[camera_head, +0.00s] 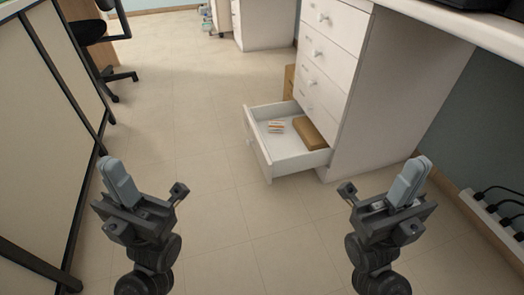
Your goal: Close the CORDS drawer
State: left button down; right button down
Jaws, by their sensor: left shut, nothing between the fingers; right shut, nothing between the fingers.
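The lowest drawer (262,158) of a white cabinet (352,95) stands pulled out toward the left. I cannot read a CORDS label on it. Inside lie a small white and orange box (276,126) and a brown box (310,135). My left gripper (119,180) is shut and empty, in front and to the left of the drawer, apart from it. My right gripper (408,182) is shut and empty, in front and to the right of the drawer, also apart from it.
Further drawers above, with round knobs (316,54), look shut. A white worktop (470,28) overhangs at the right. A power strip (492,222) with black plugs runs along the right wall. A beige partition (42,130) and a black chair (90,32) stand left. The tiled floor between is clear.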

aim_at(300, 146)
jog(key=z, duration=0.45)
jog(key=i, duration=1.45)
jog(key=u, duration=0.55)
